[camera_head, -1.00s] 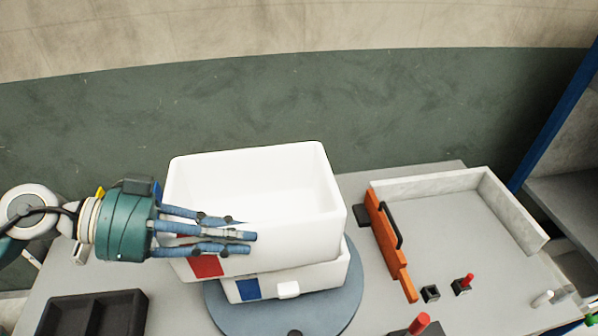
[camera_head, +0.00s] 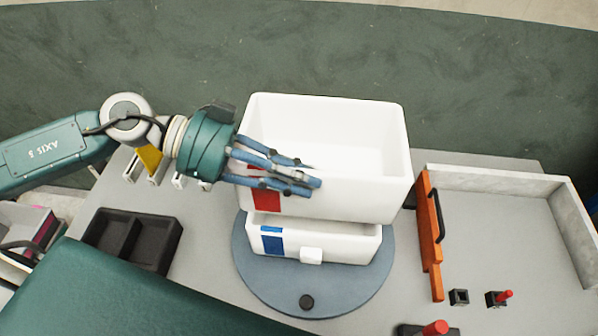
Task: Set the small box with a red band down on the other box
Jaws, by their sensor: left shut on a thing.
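The small white box with a red band (camera_head: 350,196) is open-topped and is held over the other box. My left gripper (camera_head: 300,178) comes in from the left and is shut on its left part, with fingers across the near wall. The other box (camera_head: 345,247), white with a blue band and a small white knob in front, stands on a round grey-blue turntable (camera_head: 270,290). The upper box hides most of its top. I cannot tell whether the two boxes touch. My right gripper is out of view.
A black two-part tray (camera_head: 150,262) lies at the left of the grey table (camera_head: 205,290). At the right are an orange bar with a black handle (camera_head: 433,240), a pale low-walled corner (camera_head: 500,182) and small red-topped pegs (camera_head: 497,298).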

